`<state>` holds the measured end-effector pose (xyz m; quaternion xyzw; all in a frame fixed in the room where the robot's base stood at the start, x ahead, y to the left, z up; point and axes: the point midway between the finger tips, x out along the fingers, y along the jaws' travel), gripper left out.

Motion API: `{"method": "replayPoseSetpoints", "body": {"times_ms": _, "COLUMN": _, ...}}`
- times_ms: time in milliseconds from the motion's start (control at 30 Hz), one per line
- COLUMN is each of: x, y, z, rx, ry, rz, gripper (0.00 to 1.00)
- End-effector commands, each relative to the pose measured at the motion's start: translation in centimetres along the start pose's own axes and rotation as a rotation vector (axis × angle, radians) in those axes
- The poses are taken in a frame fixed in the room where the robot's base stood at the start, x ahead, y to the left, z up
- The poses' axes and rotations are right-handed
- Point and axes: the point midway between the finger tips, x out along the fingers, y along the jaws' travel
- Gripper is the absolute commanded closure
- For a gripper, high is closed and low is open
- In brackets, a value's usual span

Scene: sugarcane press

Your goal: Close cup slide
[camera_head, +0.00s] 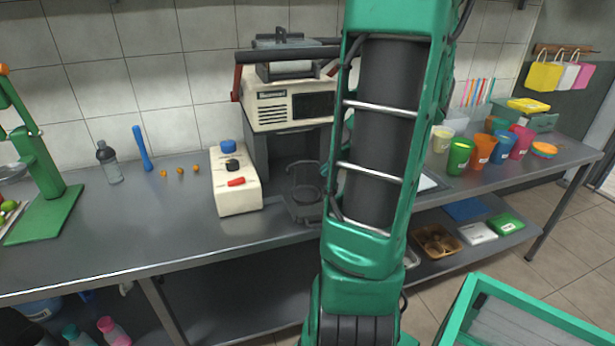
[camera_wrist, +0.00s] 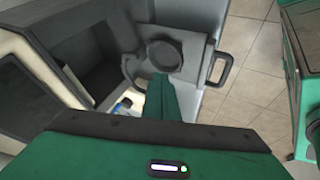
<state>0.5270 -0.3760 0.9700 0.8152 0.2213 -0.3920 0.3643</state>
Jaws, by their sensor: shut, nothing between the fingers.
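The cup slide is a dark flat tray with a round cup ring. In the head view, the slide (camera_head: 303,208) sticks out at the foot of the sugarcane press (camera_head: 290,105), partly behind my arm. In the wrist view, the slide (camera_wrist: 195,58) shows its ring and a dark handle (camera_wrist: 222,69) at its right end, out beyond the press opening. My gripper (camera_wrist: 160,80) is shut and empty. Its green fingers point at the slide just below the ring; I cannot tell whether they touch. In the head view my gripper is hidden behind the arm.
A white control box (camera_head: 236,180) with blue, black and red controls stands left of the slide. Several coloured cups (camera_head: 482,149) stand right on the counter. A green-rimmed bin (camera_head: 530,318) is at the lower right.

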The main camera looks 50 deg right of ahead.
Motion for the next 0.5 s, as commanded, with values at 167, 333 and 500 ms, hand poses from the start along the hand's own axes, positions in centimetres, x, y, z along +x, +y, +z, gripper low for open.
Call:
{"method": "replayPoseSetpoints", "body": {"times_ms": 167, "x": 1.6, "y": 0.0, "z": 0.1, "rx": -0.007, "ry": 0.003, "rz": 0.001, "gripper": 1.00}}
{"method": "replayPoseSetpoints", "body": {"times_ms": 333, "x": 4.6, "y": 0.0, "z": 0.1, "rx": -0.006, "ry": 0.003, "rz": -0.002, "gripper": 1.00}}
{"method": "replayPoseSetpoints", "body": {"times_ms": 500, "x": 7.8, "y": -0.1, "z": 0.1, "rx": -0.005, "ry": 0.003, "rz": -0.002, "gripper": 1.00}}
